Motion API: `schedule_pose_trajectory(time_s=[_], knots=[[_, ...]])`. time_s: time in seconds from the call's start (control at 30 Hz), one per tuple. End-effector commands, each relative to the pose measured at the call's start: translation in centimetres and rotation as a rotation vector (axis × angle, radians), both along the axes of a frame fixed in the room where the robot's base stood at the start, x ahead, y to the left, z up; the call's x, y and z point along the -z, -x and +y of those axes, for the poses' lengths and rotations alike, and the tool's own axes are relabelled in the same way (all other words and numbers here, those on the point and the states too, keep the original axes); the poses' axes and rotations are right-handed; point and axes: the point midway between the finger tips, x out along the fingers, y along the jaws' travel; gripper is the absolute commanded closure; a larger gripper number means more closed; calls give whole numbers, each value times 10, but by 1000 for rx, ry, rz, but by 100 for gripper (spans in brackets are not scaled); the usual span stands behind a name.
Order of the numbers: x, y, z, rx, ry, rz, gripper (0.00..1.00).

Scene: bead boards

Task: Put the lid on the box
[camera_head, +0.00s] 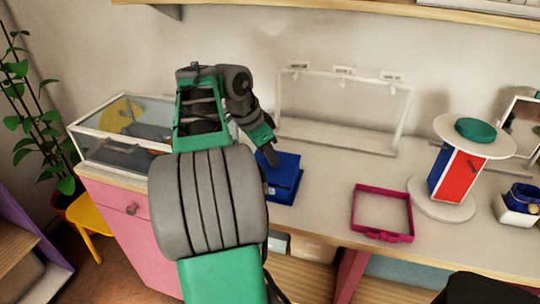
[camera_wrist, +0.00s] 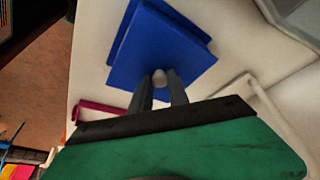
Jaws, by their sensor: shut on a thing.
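A blue lid (camera_wrist: 150,48) with a pale round knob (camera_wrist: 159,76) fills the upper middle of the wrist view. My gripper (camera_wrist: 162,84) is shut on the knob. The blue box (camera_wrist: 186,17) shows as a second blue layer past the lid's edge, and the lid sits offset over it. In the head view the blue lid and box (camera_head: 287,168) stand on the counter, partly behind my arm, with my gripper (camera_head: 270,157) at their left side. I cannot tell whether the lid touches the box.
A magenta open frame (camera_head: 410,218) lies to the right on the counter (camera_head: 325,178). Behind stands a white rack (camera_head: 335,146). A glass-topped case (camera_head: 90,155) is at left. A round stand (camera_head: 440,208) with a red-and-blue block (camera_head: 462,176) is further right.

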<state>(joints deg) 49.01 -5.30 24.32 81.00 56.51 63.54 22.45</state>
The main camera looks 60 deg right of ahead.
Motion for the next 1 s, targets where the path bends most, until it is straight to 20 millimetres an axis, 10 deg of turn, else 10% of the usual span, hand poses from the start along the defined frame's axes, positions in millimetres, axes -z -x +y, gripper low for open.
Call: schedule_pose_trajectory(time_s=[1.0], knots=[[8, 0, 0, 0, 0, 0, 100]])
